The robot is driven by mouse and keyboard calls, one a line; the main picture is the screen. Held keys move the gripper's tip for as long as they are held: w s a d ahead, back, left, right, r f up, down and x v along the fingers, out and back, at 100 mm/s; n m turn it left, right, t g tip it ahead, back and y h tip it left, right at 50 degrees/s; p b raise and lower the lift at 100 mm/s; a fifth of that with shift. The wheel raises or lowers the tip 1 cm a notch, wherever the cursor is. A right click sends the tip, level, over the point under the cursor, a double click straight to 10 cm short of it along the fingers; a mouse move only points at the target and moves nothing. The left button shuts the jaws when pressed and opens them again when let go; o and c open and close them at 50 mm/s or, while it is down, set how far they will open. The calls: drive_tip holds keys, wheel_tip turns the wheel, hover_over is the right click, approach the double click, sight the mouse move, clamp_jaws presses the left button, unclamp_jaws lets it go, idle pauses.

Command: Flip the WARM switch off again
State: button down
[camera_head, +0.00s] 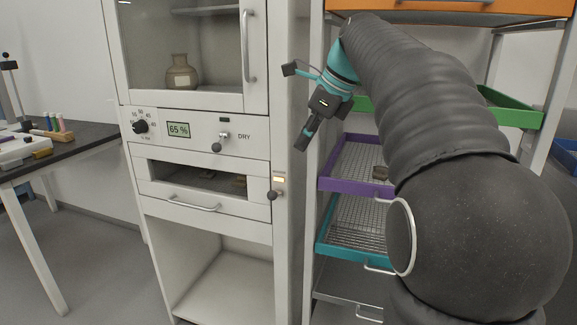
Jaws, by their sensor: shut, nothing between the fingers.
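A white cabinet has a switch with a dark round knob (272,195) on the right post beside its lower drawer. A small pale-amber lit plate (279,180) sits just above that knob. No WARM lettering is readable, so I cannot tell for sure that this is the WARM switch. Another switch with a dark knob (217,146) is on the panel above, next to the word DRY. My gripper (301,146) is shut and empty. In the picture it is above and to the right of the lower knob, apart from the cabinet, its fingers pointing down and left.
The cabinet panel also has a dial (140,127) and a 65 % display (178,130). A jar (181,73) stands behind the upper glass door. A rack with a purple tray (345,187) and a teal tray (350,258) is at right. A dark-topped table (85,135) is at left.

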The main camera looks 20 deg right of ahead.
sight(274, 192)
drive_tip(key=b+x, duration=0.2)
drive_tip(key=x, duration=1.1)
drive_tip(key=shift+a+f, duration=0.1)
drive_tip(key=shift+f, duration=0.15)
drive_tip(key=shift+s+a+f+t+b, duration=0.1)
drive_tip(key=shift+f+t+b, duration=0.05)
drive_tip(key=shift+t+b, duration=0.2)
